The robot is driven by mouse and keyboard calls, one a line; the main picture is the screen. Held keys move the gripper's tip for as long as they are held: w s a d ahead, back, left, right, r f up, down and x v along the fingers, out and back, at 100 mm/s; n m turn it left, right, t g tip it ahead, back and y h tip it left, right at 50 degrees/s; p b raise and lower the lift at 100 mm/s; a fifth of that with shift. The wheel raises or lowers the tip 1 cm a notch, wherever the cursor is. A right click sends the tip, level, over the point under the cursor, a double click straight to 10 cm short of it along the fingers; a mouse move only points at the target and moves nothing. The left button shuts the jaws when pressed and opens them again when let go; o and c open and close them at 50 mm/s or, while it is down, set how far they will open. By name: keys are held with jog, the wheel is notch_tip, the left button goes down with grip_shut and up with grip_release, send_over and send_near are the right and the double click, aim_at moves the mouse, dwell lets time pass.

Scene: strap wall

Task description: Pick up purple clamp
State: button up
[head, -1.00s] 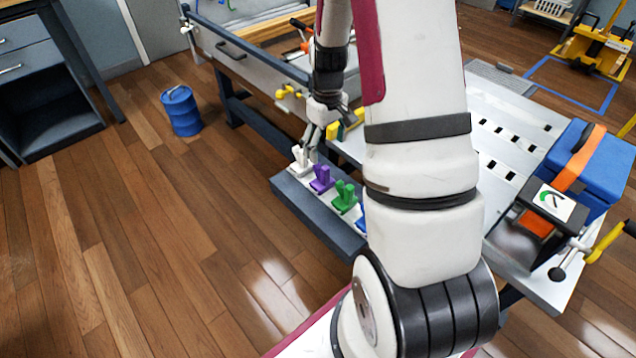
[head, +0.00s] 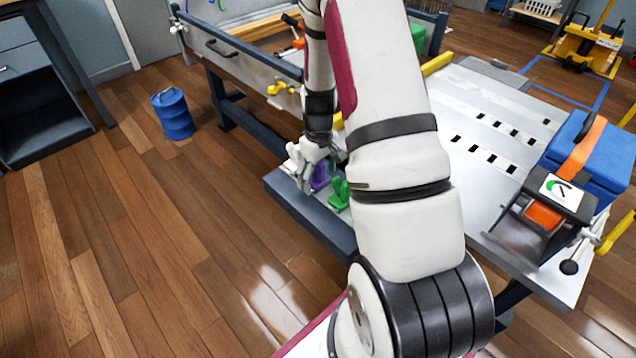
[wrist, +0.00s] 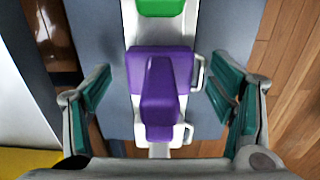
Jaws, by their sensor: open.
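The purple clamp (wrist: 160,90) sits upright on a white strip on a dark grey ledge, in the middle of the wrist view. It also shows in the head view (head: 321,178), partly hidden by my gripper. My gripper (wrist: 166,108) is open, with one green-padded finger on each side of the clamp and a gap on both sides. In the head view my gripper (head: 312,172) is right at the clamp, pointing down.
A green clamp (head: 340,194) stands beside the purple one, and a white clamp (head: 296,160) on the other side. The grey ledge (head: 300,205) runs along the workbench (head: 490,125). A blue drum (head: 173,114) stands on open floor to the left.

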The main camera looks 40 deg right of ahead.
jog(key=shift+f, duration=0.5)
jog(key=c, duration=1.1)
jog(key=shift+c, duration=0.2)
jog(key=shift+r, duration=0.15)
notch_tip(320, 180, up, 10)
jog(key=p, duration=0.3)
